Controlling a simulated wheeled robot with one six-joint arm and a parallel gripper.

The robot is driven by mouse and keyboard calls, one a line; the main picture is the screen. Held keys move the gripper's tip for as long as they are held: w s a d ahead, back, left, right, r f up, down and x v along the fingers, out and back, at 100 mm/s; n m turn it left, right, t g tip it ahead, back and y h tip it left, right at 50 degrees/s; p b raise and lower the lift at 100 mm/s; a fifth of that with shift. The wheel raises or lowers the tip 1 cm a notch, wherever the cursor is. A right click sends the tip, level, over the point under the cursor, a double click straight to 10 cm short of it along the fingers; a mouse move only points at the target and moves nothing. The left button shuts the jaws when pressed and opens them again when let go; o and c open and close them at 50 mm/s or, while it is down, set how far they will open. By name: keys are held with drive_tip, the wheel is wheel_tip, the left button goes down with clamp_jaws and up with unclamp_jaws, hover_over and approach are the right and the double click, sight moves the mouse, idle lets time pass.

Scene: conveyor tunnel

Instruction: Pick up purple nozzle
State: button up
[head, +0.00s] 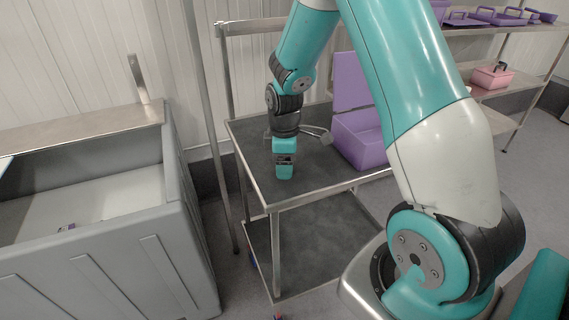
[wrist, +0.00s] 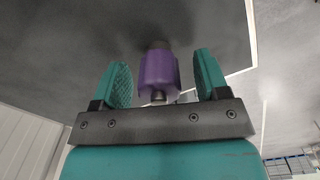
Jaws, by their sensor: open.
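The purple nozzle (wrist: 158,70) shows in the wrist view between the two teal fingers of my gripper (wrist: 163,80). The fingers are apart, with a gap on each side of the nozzle. A small dark tip on the nozzle points toward the gripper's palm. In the head view my gripper (head: 285,172) points down over the left part of the cart's dark top shelf (head: 245,130). The nozzle cannot be made out in the head view, where the gripper covers that spot.
An open purple box (head: 358,140) with a raised lid stands at the right of the cart's top shelf. A grey bin (head: 100,260) stands left of the cart. A rack at the back right holds purple trays (head: 495,17) and a pink box (head: 491,78).

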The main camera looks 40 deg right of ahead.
drive_tip(key=shift+c, duration=0.5)
drive_tip(key=c, duration=1)
drive_tip(key=shift+r, duration=0.1)
wheel_tip(320, 180, up, 20)
drive_tip(key=shift+b, duration=0.45)
drive_tip(key=shift+o, duration=1.3)
clamp_jaws()
